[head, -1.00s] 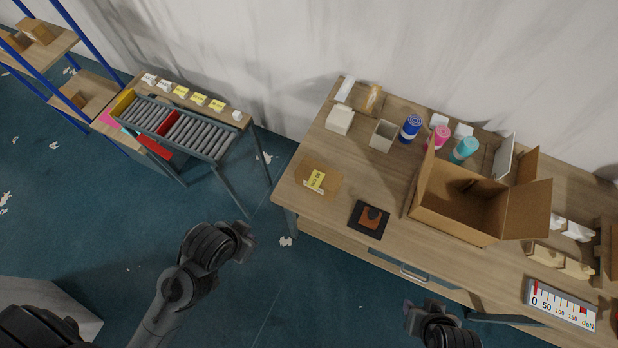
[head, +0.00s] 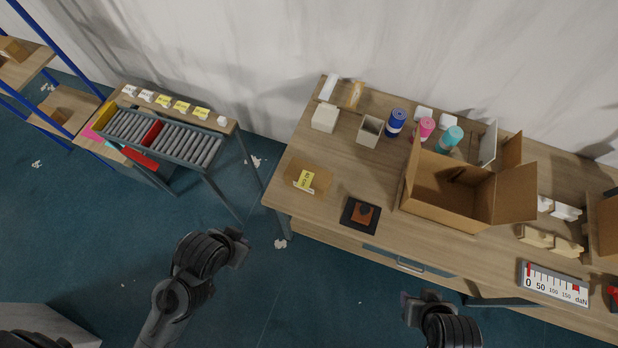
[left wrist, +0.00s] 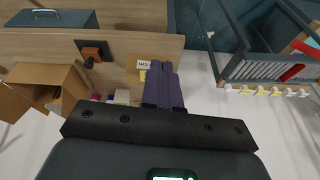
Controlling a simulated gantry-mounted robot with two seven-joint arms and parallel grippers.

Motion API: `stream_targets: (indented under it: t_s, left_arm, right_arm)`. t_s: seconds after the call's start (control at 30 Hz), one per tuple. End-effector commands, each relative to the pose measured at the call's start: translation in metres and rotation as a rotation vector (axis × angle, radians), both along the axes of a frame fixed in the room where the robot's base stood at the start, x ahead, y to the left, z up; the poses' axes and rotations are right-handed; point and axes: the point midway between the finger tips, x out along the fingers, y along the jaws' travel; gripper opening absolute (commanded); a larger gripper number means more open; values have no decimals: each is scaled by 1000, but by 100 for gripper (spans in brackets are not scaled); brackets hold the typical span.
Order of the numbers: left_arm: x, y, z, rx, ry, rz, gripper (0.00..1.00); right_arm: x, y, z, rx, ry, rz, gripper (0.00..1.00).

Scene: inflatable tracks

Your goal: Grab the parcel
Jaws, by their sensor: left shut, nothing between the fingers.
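The likely parcel is a flat brown cardboard piece (head: 322,182) with a yellow label, lying near the left end of the wooden workbench (head: 350,172). In the left wrist view, its pale and yellow label (left wrist: 143,66) shows beside my fingers, which hide part of it. My left gripper (head: 242,245) is off the bench, over the floor to the left of its front edge, shut and empty. Its closed fingers also show in the left wrist view (left wrist: 163,68). My right gripper (head: 410,303) is in front of the bench, apart from everything; its jaws are too small to read.
An open cardboard box (head: 450,190) stands mid-bench, with a black tray (head: 349,221) to its left. Blue, pink and teal rolls and a white box (head: 324,118) are behind. A roller stand (head: 165,137) is at the left. A scale display (head: 553,285) sits at the right.

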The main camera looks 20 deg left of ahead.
Motion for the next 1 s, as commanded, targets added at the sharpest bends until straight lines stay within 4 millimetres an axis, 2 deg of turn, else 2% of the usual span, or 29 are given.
stream_targets:
  t_s: [0.1,0.13,0.77,1.0]
  left_arm:
    - [0,0,0,0,0,0,0]
    - [0,0,0,0,0,0,3]
    - [0,0,0,0,0,0,100]
    - [0,0,-1,0,1,0,100]
  right_arm:
    - [0,0,0,0,0,0,43]
    - [0,0,0,0,0,0,43]
    - [0,-1,0,-7,-1,4,43]
    - [0,-1,0,-7,-1,4,43]
